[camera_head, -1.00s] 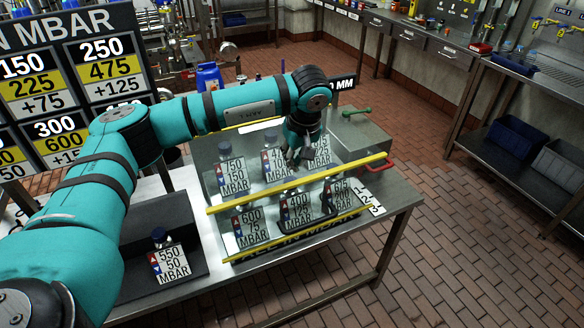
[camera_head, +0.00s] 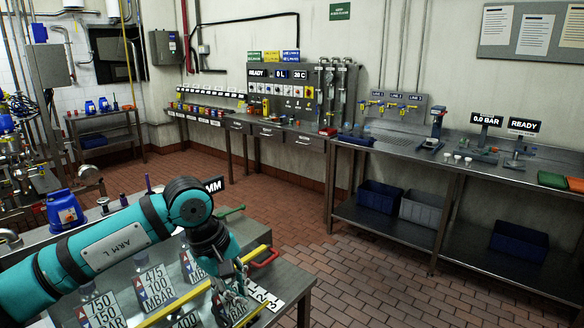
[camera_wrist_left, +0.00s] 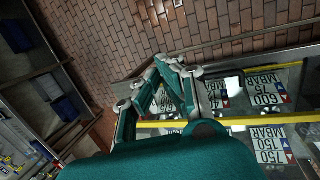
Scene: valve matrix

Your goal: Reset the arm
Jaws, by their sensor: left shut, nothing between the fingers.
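In the wrist view a 600 plate (camera_wrist_left: 265,92) and a 150 plate (camera_wrist_left: 270,148) show. My right gripper is not in view.
A blue jug (camera_head: 64,210) stands on the left. A long bench (camera_head: 400,150) with blue and grey bins below lines the right wall. Brick floor between is clear.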

